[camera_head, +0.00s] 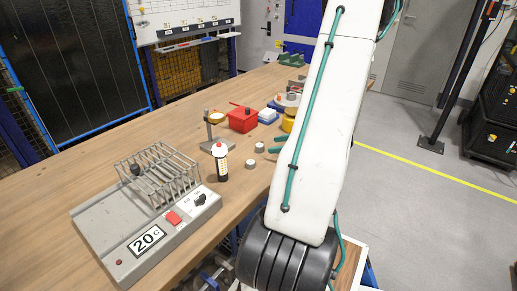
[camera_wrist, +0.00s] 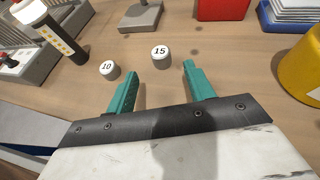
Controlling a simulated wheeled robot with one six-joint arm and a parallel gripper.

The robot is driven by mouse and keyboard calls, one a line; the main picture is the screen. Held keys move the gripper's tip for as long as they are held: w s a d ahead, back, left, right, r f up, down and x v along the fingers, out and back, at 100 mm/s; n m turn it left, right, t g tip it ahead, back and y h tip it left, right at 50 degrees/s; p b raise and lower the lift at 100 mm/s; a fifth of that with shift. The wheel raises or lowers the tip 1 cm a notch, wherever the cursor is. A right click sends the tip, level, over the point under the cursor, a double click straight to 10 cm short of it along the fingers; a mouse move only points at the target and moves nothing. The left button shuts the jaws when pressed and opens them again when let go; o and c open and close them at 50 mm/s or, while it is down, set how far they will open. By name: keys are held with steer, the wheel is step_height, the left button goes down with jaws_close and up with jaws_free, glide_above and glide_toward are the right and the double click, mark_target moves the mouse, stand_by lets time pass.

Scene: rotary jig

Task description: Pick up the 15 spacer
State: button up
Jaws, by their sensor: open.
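The 15 spacer (camera_wrist: 160,54) is a small pale cylinder with "15" on its top. It stands upright on the wooden bench, just beyond my fingertips and roughly in line with the gap between them. In the head view it appears to be the farther of two small cylinders (camera_head: 259,147). My gripper (camera_wrist: 161,72) is open and empty, with its two teal fingers apart. In the head view my arm hides most of the gripper. The 10 spacer (camera_wrist: 110,72) stands to the left of the left finger, apart from it.
A white-topped bottle (camera_head: 220,160) and a small stand (camera_head: 212,128) are near the spacers. A red box (camera_head: 242,120), blue stack (camera_head: 268,116) and yellow container (camera_wrist: 306,68) lie farther right. A rack device (camera_head: 150,215) marked "20 C" occupies the bench front.

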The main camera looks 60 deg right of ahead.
mark_target(261, 145)
steer(key=x, duration=0.7)
steer(key=shift+w+r, duration=0.15)
steer(key=shift+w, duration=0.3)
steer(key=c, duration=1.1)
